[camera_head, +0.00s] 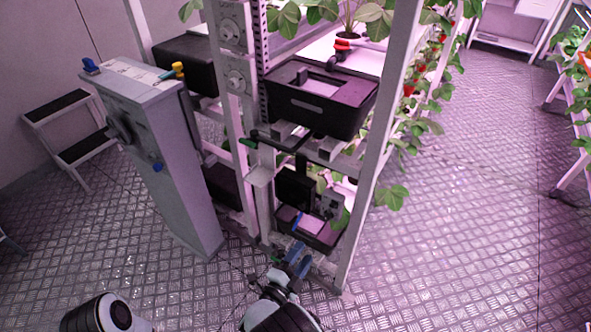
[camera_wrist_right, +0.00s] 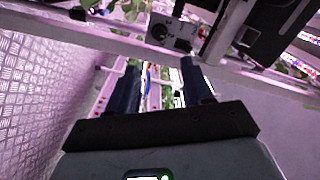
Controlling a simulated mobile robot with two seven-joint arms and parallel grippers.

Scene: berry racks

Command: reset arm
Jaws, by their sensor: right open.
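My right arm comes up from the bottom middle of the head view. Its gripper (camera_head: 297,260) is in front of the foot of the plant rack (camera_head: 365,160). In the right wrist view the two dark fingers of the right gripper (camera_wrist_right: 158,75) stand apart, with nothing seen between them. The rack's pale beams and leaves show beyond the fingertips. I cannot tell how close the fingers are to the rack. My left gripper is out of the head view.
A black tub (camera_head: 320,112) sits on the rack. A grey cabinet (camera_head: 165,165) with coloured valve handles stands left of it. A step stool (camera_head: 65,130) is near the wall. The metal floor (camera_head: 460,220) on the right is clear.

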